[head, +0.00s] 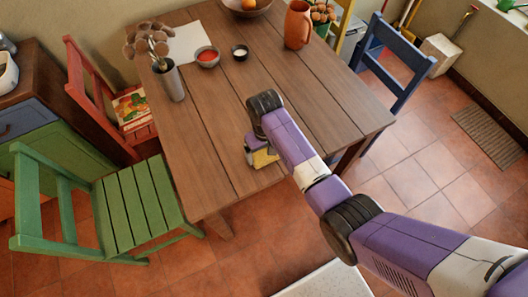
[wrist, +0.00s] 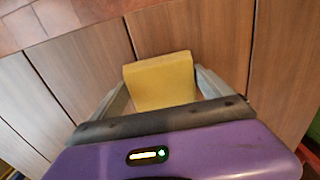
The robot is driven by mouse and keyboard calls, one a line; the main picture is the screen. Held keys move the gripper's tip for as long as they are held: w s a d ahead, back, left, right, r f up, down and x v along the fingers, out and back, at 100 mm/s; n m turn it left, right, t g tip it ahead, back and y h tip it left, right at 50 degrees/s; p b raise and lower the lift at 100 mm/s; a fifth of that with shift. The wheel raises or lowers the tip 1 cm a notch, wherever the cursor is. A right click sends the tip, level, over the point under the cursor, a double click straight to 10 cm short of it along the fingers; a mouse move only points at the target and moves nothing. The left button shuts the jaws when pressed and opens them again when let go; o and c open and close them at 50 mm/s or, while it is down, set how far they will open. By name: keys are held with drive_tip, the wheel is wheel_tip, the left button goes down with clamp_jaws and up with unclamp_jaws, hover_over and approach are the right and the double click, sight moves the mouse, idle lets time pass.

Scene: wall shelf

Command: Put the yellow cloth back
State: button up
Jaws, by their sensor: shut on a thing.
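The yellow cloth (wrist: 160,80) is a folded, block-like piece. In the wrist view it sits between the two grey fingers of my gripper (wrist: 163,92). My gripper is shut on it. In the head view the cloth (head: 264,157) shows as a small yellow patch under my gripper (head: 258,155), near the front edge of the wooden table (head: 215,125). My wrist hides part of it there. I cannot tell whether the cloth touches the tabletop.
A metal cup of utensils (head: 172,82), a bowl of red sauce (head: 207,57), a small dark bowl (head: 240,52) and an orange jug (head: 297,25) stand farther back. A green chair (head: 140,205), red chair (head: 105,100) and blue chair (head: 395,60) surround the table. The front tabletop is mostly clear.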

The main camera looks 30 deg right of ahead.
sight(265, 152)
drive_tip(key=o, duration=1.1)
drive_tip(key=shift+c, duration=0.2)
wheel_tip(265, 152, up, 12)
drive_tip(key=shift+r, duration=0.15)
